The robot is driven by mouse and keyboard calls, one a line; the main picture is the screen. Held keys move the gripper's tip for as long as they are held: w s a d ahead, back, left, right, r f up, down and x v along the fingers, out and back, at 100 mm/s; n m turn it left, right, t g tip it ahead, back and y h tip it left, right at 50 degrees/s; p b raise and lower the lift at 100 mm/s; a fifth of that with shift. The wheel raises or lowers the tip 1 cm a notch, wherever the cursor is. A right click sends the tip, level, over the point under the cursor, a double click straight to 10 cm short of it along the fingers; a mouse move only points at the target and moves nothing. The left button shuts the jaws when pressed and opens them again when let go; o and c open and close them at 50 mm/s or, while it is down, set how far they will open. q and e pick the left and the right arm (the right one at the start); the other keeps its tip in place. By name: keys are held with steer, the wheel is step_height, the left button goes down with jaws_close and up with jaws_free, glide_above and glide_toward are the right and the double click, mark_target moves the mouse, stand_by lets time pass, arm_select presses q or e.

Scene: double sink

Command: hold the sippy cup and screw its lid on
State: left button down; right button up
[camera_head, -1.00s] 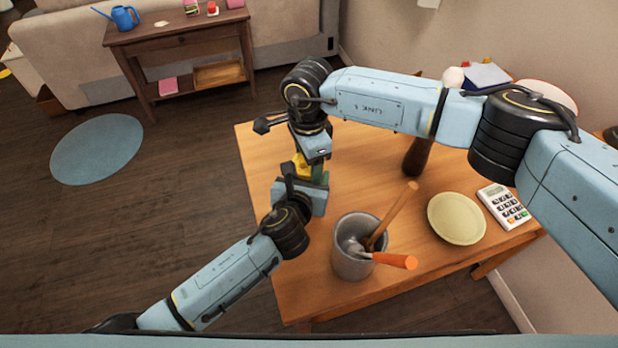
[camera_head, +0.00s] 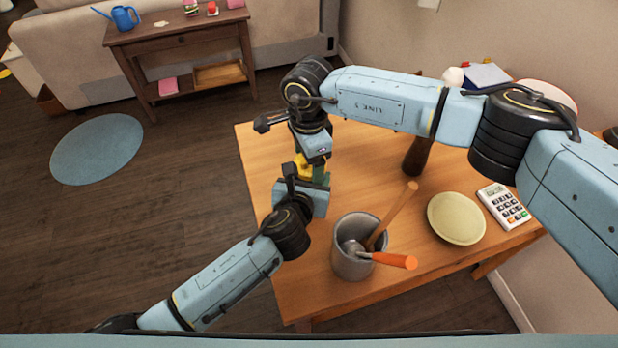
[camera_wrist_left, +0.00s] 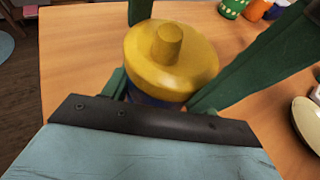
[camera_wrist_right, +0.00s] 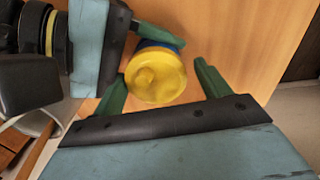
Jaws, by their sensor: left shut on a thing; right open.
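The sippy cup's blue body (camera_wrist_left: 147,99) shows as a narrow strip under its yellow lid (camera_wrist_left: 172,65) in the left wrist view. The lid sits on top of the cup, spout up; I cannot tell how tight it is. My left gripper (camera_head: 314,183) is shut on the cup, with green fingers on either side of it. My right gripper (camera_wrist_right: 160,84) is above, open, its green fingers on either side of the lid with a gap at the right one. In the head view only a bit of yellow shows between the two grippers.
A grey metal pot (camera_head: 352,262) with a wooden-handled and an orange-handled tool stands near the table's front edge. A pale yellow plate (camera_head: 457,218), a calculator (camera_head: 503,206) and a dark brown bottle-like object (camera_head: 416,157) are to the right. The table (camera_head: 262,150) is bare at its back left.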

arm_select(q)
steer(key=shift+a+f, duration=0.1)
steer(key=shift+a, duration=0.2)
arm_select(e)
steer(key=shift+s+a+r, duration=0.1)
steer(key=shift+r, duration=1.05)
steer(key=shift+s+r, duration=0.1)
steer(key=shift+r, duration=1)
arm_select(q)
steer(key=shift+d, duration=0.1)
arm_select(e)
steer(key=shift+w, duration=0.1)
steer(key=shift+c, duration=0.3)
steer(key=shift+r, duration=0.1)
steer(key=shift+c, duration=1.2)
arm_select(q)
steer(key=shift+d, duration=0.1)
arm_select(e)
step_height(320, 180, up, 3)
steer(key=n, duration=0.3)
steer(key=shift+r+n, duration=0.15)
steer(key=shift+n, duration=0.15)
steer(key=shift+f, duration=4.05)
